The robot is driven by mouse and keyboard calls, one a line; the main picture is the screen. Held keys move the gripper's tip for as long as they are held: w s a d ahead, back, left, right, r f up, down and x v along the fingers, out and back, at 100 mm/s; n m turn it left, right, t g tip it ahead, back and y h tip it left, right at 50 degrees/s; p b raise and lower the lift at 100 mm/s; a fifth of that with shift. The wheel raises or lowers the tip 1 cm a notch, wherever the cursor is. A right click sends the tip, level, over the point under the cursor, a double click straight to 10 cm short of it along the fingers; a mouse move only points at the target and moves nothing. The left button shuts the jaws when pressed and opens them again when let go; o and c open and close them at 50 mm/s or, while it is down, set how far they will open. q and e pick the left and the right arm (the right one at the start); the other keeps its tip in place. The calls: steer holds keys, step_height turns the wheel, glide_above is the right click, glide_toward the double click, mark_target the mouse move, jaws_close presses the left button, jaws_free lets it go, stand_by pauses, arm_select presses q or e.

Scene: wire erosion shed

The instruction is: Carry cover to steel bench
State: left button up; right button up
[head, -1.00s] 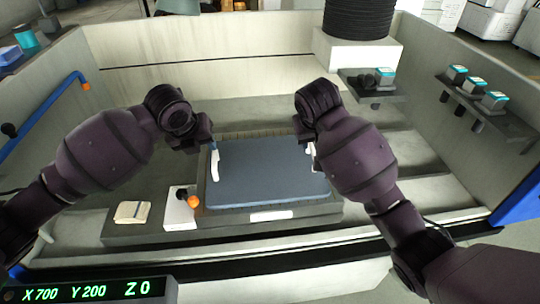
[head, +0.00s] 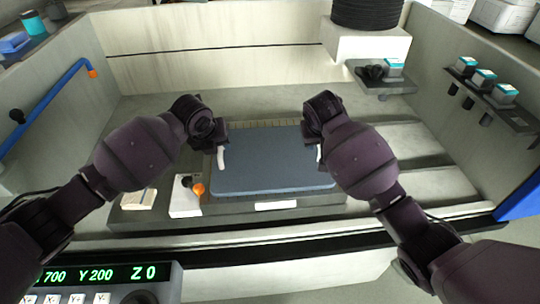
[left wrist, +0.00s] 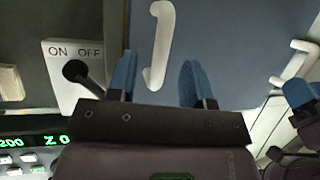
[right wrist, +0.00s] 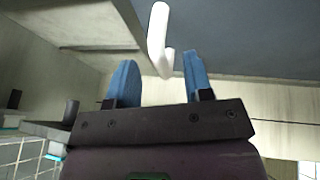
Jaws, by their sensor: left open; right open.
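The cover (head: 270,165) is a flat blue-grey slab with a white handle on each side. It lies level on a dark plate (head: 230,207) inside the machine tub. My left gripper (head: 219,148) is open at the left handle (head: 221,158); in the left wrist view the lower end of that handle (left wrist: 160,40) shows between the blue fingers (left wrist: 158,82). My right gripper (head: 315,148) is open at the right handle (head: 319,153); in the right wrist view the handle (right wrist: 158,35) reaches between the fingers (right wrist: 161,80). I cannot make out a steel bench.
A white ON/OFF switch box (head: 185,197) with an orange-tipped lever stands left of the cover. A control panel (head: 100,280) is at front left. Shelves with small boxes (head: 485,78) line the right wall. A blue pipe (head: 45,108) runs along the left wall.

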mark_target(220, 149)
arm_select(q)
steer(key=shift+x, duration=1.55)
arm_select(e)
steer(key=shift+x, duration=1.55)
arm_select(q)
jaws_close()
arm_select(e)
jaws_close()
arm_select(q)
steer(key=shift+w+r, duration=0.1)
arm_select(e)
steer(key=shift+r, duration=0.1)
